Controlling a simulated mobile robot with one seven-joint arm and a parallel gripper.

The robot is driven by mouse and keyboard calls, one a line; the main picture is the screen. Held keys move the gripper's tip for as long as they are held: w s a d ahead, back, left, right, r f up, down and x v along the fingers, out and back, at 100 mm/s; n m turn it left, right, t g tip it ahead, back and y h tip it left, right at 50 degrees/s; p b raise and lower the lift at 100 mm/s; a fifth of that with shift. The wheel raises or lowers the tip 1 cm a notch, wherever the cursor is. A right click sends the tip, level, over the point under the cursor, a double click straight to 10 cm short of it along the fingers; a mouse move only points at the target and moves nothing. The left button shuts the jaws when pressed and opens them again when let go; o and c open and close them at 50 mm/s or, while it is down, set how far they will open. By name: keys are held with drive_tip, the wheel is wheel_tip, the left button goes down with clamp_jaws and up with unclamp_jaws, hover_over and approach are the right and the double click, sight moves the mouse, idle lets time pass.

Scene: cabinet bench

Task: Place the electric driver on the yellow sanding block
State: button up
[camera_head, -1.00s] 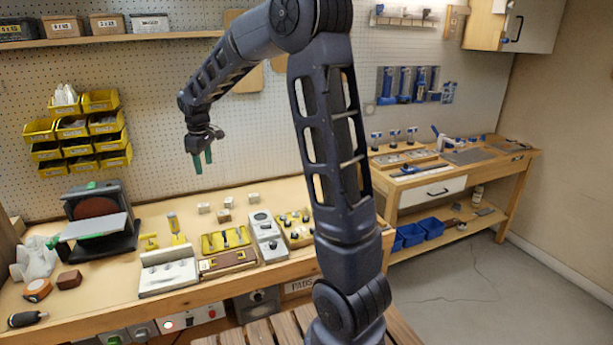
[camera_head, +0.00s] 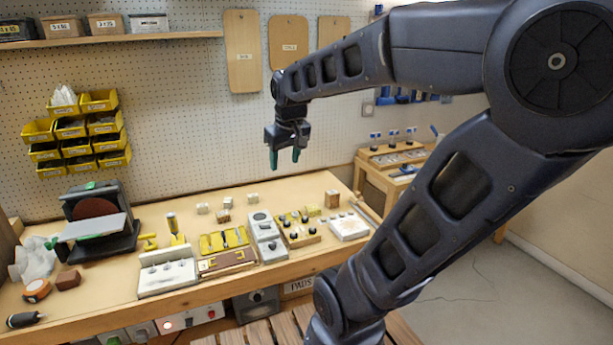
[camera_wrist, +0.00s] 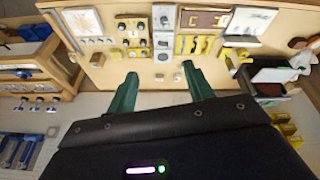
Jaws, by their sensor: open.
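The electric driver appears to be the dark tool (camera_head: 25,319) lying at the bench's front left corner in the head view. I cannot make it out in the wrist view. My gripper (camera_head: 285,157) hangs in the air above the back of the bench, fingers pointing down, open and empty. In the wrist view, its green fingers (camera_wrist: 160,72) stand apart. It is far from the driver.
A disc sander (camera_head: 97,215) stands at the left. A tape measure (camera_head: 36,290) and a brown block (camera_head: 68,279) lie near the driver. A white rack (camera_head: 167,275), yellow tray (camera_head: 224,240) and several small blocks fill the middle. Yellow bins (camera_head: 72,135) hang on the pegboard.

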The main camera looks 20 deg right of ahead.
drive_tip(key=s+d+f+m, duration=0.2)
drive_tip(key=s+d, duration=0.1)
drive_tip(key=s, duration=0.4)
drive_tip(key=shift+s+f+m+t, duration=0.15)
drive_tip(key=shift+s+m+t, duration=0.15)
drive_tip(key=shift+s+t, duration=0.1)
idle(0.8)
